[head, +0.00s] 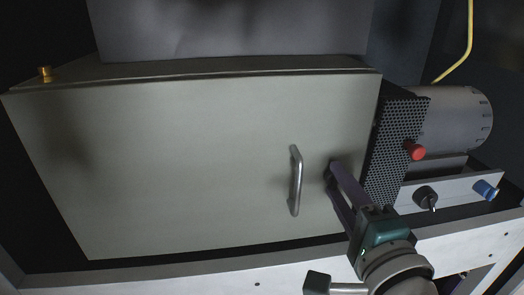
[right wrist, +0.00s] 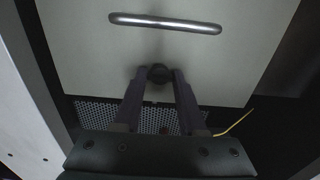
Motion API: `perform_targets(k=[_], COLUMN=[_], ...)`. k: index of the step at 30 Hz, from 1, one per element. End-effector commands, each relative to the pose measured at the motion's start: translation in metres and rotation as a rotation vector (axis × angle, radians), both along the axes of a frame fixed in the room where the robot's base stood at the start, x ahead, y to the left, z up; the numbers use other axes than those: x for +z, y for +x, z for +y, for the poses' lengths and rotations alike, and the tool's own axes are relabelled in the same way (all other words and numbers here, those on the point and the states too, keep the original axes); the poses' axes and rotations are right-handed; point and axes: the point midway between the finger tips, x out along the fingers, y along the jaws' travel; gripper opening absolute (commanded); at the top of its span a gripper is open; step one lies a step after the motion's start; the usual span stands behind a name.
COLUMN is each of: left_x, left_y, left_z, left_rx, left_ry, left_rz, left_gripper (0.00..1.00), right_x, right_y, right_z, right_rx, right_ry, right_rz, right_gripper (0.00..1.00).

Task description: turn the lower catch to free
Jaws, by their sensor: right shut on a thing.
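The grey cabinet door (head: 180,165) fills much of the head view, with a metal bar handle (head: 296,181) on its right part. A small dark round catch (right wrist: 160,73) is on the door near its edge; I take it as the lower catch, as no other shows. My right gripper (head: 333,170) reaches up to the door just right of the handle. In the right wrist view its two fingers are shut on the catch from both sides. The fingers mostly hide the catch in the head view, and its turn angle cannot be read. My left gripper is out of view.
A black perforated panel (head: 397,145) stands right of the door, with a red knob (head: 415,150) close by. A black knob (head: 425,198) and a blue connector (head: 485,190) sit on the ledge at right. A pale rail (head: 200,277) runs below the door.

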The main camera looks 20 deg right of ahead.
Motion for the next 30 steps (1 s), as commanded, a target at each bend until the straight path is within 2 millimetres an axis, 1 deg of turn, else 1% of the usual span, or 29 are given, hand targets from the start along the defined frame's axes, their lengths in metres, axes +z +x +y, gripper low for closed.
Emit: perform_targets(k=[13, 14, 15, 21, 28, 30], left_x=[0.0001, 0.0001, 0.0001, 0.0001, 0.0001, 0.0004], left_y=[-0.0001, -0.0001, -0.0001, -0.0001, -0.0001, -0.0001], left_z=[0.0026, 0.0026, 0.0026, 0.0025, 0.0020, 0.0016], left_rx=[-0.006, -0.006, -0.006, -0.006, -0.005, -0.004], left_ry=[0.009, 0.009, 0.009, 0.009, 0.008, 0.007], left_rz=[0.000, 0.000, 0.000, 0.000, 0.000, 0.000], left_gripper=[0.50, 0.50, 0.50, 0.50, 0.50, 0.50], right_x=[0.0002, 0.0002, 0.0002, 0.0001, 0.0000, -0.0005], right_y=[0.0001, 0.0001, 0.0001, 0.0000, -0.0003, -0.0031], right_z=[0.0000, 0.0000, 0.0000, -0.0001, 0.0000, 0.0006], right_rx=[0.000, 0.000, 0.000, 0.000, 0.000, 0.000], right_ry=[-0.011, -0.012, -0.011, -0.010, -0.009, -0.009], right_rz=[0.002, 0.002, 0.002, 0.001, 0.002, 0.003], right_gripper=[0.00, 0.44, 0.48, 0.71, 0.71, 0.71])
